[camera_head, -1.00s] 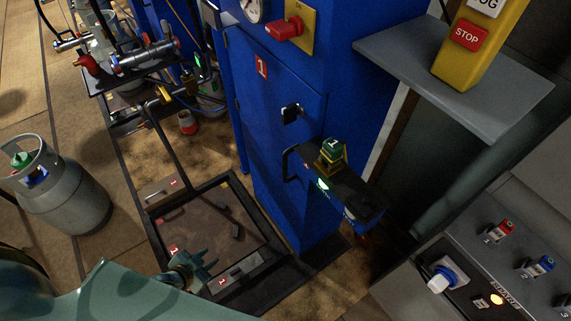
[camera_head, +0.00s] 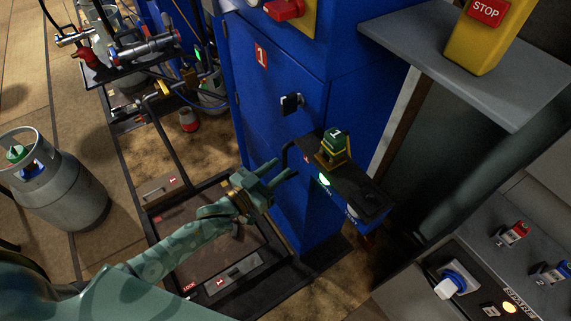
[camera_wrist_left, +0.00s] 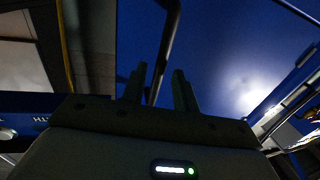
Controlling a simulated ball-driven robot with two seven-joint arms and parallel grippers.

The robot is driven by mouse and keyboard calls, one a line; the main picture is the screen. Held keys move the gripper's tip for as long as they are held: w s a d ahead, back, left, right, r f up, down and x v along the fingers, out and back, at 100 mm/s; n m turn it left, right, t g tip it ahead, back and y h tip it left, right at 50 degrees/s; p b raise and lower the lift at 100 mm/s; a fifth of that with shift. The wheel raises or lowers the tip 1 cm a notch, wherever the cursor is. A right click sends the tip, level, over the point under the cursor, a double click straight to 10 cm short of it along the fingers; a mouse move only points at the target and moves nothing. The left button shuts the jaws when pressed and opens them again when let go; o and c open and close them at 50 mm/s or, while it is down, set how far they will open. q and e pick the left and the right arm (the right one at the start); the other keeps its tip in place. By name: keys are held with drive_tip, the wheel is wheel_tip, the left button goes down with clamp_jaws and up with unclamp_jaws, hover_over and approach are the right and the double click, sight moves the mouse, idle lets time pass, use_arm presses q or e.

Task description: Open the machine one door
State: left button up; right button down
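Machine one is the blue cabinet with a red "1" label (camera_head: 262,55) on its front door (camera_head: 260,110). The door looks shut. A black latch (camera_head: 291,103) sits on the door's right side. A black bar handle (camera_head: 286,153) stands out lower down, beside the small shelf. My left gripper (camera_head: 283,171) is open and empty, just below and in front of this bar. In the left wrist view its two fingers (camera_wrist_left: 160,85) are apart, and the black bar (camera_wrist_left: 168,40) shows beyond and between them. I cannot tell whether they touch. My right gripper is not in view.
A grey ledge (camera_head: 430,55) carries a yellow STOP box (camera_head: 487,35). A control panel (camera_head: 480,290) is at lower right. A gas cylinder (camera_head: 60,190) stands left.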

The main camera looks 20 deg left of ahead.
sight(284, 164)
use_arm(q)
drive_tip(key=shift+b+x, duration=0.3)
drive_tip(key=shift+x, duration=1.35)
clamp_jaws()
drive_tip(key=shift+s, duration=0.1)
